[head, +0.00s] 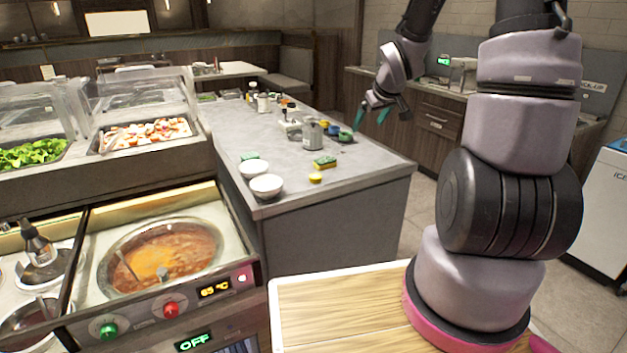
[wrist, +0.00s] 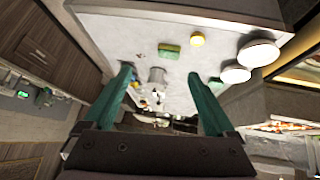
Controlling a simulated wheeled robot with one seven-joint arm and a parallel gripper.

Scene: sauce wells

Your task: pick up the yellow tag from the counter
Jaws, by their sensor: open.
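The yellow tag (head: 315,177) is a small round yellow piece on the grey counter (head: 375,165), near its front edge. It also shows in the wrist view (wrist: 197,39), at the top, beyond my fingertips. My gripper (head: 370,116) is open, with teal fingers, above the far right edge of the counter and well apart from the tag. In the wrist view the gripper (wrist: 159,75) has nothing held between its fingers.
A green-and-yellow sponge (head: 325,162) lies just behind the tag. Two white bowls (head: 267,186) stand to its left. A grey metal container (head: 311,135) and several small jars stand farther back. The counter's front right is clear.

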